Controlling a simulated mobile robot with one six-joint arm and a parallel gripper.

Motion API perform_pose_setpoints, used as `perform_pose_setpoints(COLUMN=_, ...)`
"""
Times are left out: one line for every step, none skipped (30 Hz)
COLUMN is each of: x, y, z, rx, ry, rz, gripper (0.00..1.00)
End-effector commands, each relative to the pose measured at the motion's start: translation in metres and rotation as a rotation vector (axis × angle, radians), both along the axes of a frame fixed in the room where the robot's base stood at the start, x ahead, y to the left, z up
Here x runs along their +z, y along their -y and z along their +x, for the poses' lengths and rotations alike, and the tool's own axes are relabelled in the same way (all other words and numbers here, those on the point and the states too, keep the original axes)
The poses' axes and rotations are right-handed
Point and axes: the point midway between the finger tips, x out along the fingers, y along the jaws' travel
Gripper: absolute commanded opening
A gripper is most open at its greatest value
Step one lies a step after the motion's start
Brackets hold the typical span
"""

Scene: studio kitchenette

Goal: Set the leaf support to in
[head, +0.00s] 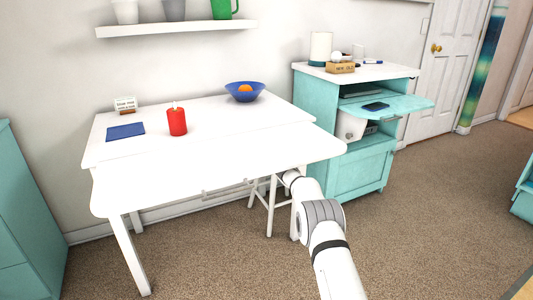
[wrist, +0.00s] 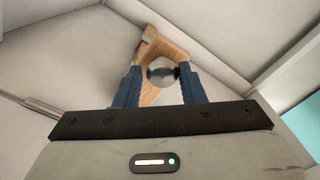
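The white table (head: 205,112) has its front leaf (head: 215,163) raised, level with the top. In the wrist view, a wooden leaf support (wrist: 178,52) with a round metal knob (wrist: 162,72) shows under the table. My gripper (wrist: 161,68) is there, its two blue fingers apart on either side of the knob. The right finger looks very close to the knob; a small gap shows at the left. I cannot tell whether either finger touches it. In the head view my gripper and the support are hidden beneath the leaf.
A red candle (head: 177,121), a blue booklet (head: 126,131), a small sign (head: 125,105) and a blue bowl (head: 244,92) stand on the table. A white stool (head: 271,207) is under it, near my arm. A teal cabinet (head: 361,172) stands at the right. Carpet at the right front is clear.

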Motion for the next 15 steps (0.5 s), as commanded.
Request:
perform_pose_setpoints(x=0.0, y=0.0005, z=0.0001, rx=0.0, ry=0.0, rz=0.0, gripper=0.4)
perform_pose_setpoints(x=-0.0004, y=0.0008, z=0.0, rx=-0.001, ry=-0.001, rz=0.0, gripper=0.43)
perform_pose_setpoints(x=-0.001, y=0.0012, z=0.0001, rx=-0.001, ry=-0.001, rz=-0.001, gripper=0.46)
perform_pose_setpoints(x=-0.0014, y=0.0014, z=0.0, rx=-0.001, ry=-0.001, rz=-0.001, gripper=0.48)
perform_pose_setpoints(x=-0.0017, y=0.0015, z=0.0001, rx=-0.001, ry=-0.003, rz=-0.001, gripper=0.51)
perform_pose_setpoints(x=-0.0021, y=0.0017, z=0.0001, rx=-0.001, ry=-0.003, rz=-0.001, gripper=0.52)
perform_pose_setpoints(x=-0.0025, y=0.0018, z=0.0, rx=-0.001, ry=-0.003, rz=-0.001, gripper=0.52)
perform_pose_setpoints(x=-0.0027, y=0.0019, z=-0.0001, rx=-0.002, ry=-0.003, rz=-0.002, gripper=0.52)
perform_pose_setpoints(x=-0.003, y=0.002, z=0.0, rx=-0.001, ry=-0.004, rz=-0.002, gripper=0.52)
perform_pose_setpoints(x=-0.0031, y=0.002, z=0.0, rx=-0.001, ry=-0.004, rz=-0.002, gripper=0.52)
perform_pose_setpoints(x=-0.0032, y=0.0021, z=-0.0001, rx=-0.001, ry=-0.004, rz=-0.002, gripper=0.52)
perform_pose_setpoints(x=-0.0033, y=0.0021, z=-0.0002, rx=-0.001, ry=-0.004, rz=-0.002, gripper=0.52)
perform_pose_setpoints(x=-0.0034, y=0.0021, z=-0.0004, rx=-0.002, ry=-0.004, rz=-0.003, gripper=0.52)
perform_pose_setpoints(x=-0.0034, y=0.0023, z=-0.0007, rx=-0.001, ry=-0.006, rz=-0.002, gripper=0.52)
perform_pose_setpoints(x=-0.0031, y=0.0028, z=-0.0014, rx=-0.001, ry=-0.006, rz=-0.002, gripper=0.52)
